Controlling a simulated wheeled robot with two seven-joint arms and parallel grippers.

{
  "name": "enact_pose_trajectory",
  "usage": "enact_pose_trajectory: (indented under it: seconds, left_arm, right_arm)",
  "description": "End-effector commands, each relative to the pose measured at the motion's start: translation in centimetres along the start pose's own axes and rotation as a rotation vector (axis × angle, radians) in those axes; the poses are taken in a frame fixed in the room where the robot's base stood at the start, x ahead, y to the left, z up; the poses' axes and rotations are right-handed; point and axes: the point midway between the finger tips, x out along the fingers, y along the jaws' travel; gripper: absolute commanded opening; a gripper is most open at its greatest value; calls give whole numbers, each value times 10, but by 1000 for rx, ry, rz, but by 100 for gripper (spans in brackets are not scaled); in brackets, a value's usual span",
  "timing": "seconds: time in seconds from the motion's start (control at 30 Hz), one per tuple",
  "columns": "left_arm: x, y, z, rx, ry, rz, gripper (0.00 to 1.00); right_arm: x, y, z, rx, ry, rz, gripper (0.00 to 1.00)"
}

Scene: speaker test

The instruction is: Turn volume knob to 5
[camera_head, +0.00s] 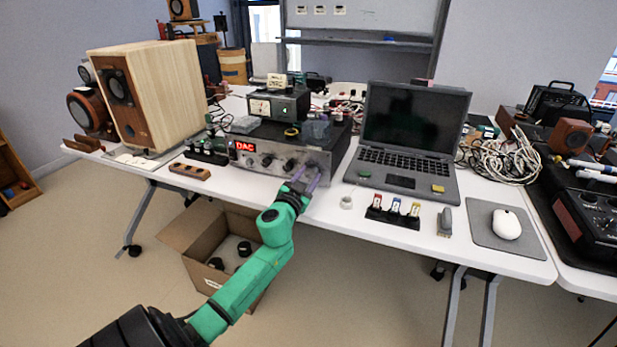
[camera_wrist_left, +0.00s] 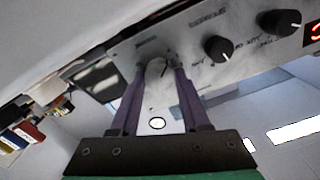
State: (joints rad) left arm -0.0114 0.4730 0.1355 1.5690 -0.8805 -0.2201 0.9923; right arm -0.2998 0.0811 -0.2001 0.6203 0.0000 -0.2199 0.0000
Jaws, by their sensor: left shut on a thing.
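The amplifier (camera_head: 280,152) has a grey front panel with a red "DAC" display (camera_head: 245,147) and a row of knobs. Two black knobs, the middle one (camera_head: 290,164) and the left one (camera_head: 267,160), stand free. My left gripper (camera_head: 306,174) is at the right part of the panel. In the left wrist view its purple fingers (camera_wrist_left: 158,76) are closed on both sides of a pale round knob (camera_wrist_left: 156,69). The two black knobs also show there, the nearer one (camera_wrist_left: 218,48) with a white pointer line. The held knob's scale is too blurred to read. My right gripper is out of view.
A laptop (camera_head: 410,135) stands right of the amplifier. A large wooden speaker (camera_head: 150,90) stands left. A small meter box (camera_head: 280,104) sits on top of the amplifier. Labelled plugs in a black holder (camera_head: 392,212) lie at the table's front. An open cardboard box (camera_head: 205,235) is on the floor below.

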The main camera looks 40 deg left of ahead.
Motion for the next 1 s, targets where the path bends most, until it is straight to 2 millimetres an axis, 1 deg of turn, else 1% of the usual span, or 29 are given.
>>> enact_pose_trajectory:
  seconds: [0.27, 1.0]
  left_arm:
    - [0, 1, 0, 201, 0, 1, 0]
    - [0, 2, 1, 905, 1, 2, 0]
  right_arm:
    - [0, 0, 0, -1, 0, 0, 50]
    - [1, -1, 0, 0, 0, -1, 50]
